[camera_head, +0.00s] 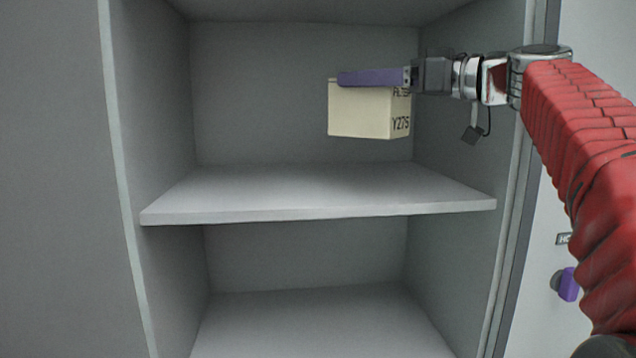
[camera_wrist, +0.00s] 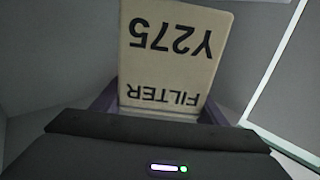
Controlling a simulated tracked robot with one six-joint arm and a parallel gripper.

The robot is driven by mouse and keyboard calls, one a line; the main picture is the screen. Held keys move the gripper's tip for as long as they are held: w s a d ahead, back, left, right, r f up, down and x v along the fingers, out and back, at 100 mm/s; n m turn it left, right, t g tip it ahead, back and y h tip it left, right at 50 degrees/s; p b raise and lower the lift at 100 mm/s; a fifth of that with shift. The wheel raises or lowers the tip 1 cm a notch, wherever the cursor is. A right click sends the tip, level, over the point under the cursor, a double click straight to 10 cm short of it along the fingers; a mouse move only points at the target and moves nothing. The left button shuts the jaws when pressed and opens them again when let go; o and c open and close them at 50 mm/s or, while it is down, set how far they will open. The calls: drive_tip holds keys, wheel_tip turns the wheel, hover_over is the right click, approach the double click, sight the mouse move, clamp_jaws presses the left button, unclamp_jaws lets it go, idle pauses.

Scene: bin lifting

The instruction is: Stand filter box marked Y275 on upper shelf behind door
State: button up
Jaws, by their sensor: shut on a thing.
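The cream filter box (camera_head: 362,112) marked Y275 is in my gripper (camera_head: 372,77), inside the cabinet above the upper shelf (camera_head: 310,190). My gripper is shut on the box near its top, with a purple finger along the near side. The box looks upright, with a visible gap between its bottom and the shelf surface in the head view. In the wrist view the box (camera_wrist: 175,50) shows its FILTER Y275 face upside down, between the purple fingers. The far finger is mostly hidden in the head view. The cabinet door (camera_head: 590,200) stands open at the right.
The upper shelf is bare. The lower compartment (camera_head: 310,320) below it looks empty. Cabinet side walls stand left (camera_head: 150,110) and right (camera_head: 465,120), with the right wall close to my wrist. A purple handle (camera_head: 568,284) shows on the door, beside my red-sleeved arm.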

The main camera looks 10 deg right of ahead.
sight(370, 115)
drive_tip(key=shift+f, duration=2.85)
drive_tip(key=shift+f, duration=2.1)
drive_tip(key=shift+f, duration=0.1)
drive_tip(key=o, duration=1.3)
drive_tip(key=shift+s+d, duration=0.1)
drive_tip(key=shift+d, duration=0.05)
drive_tip(key=shift+s+d, duration=0.2)
drive_tip(key=v, duration=1.1)
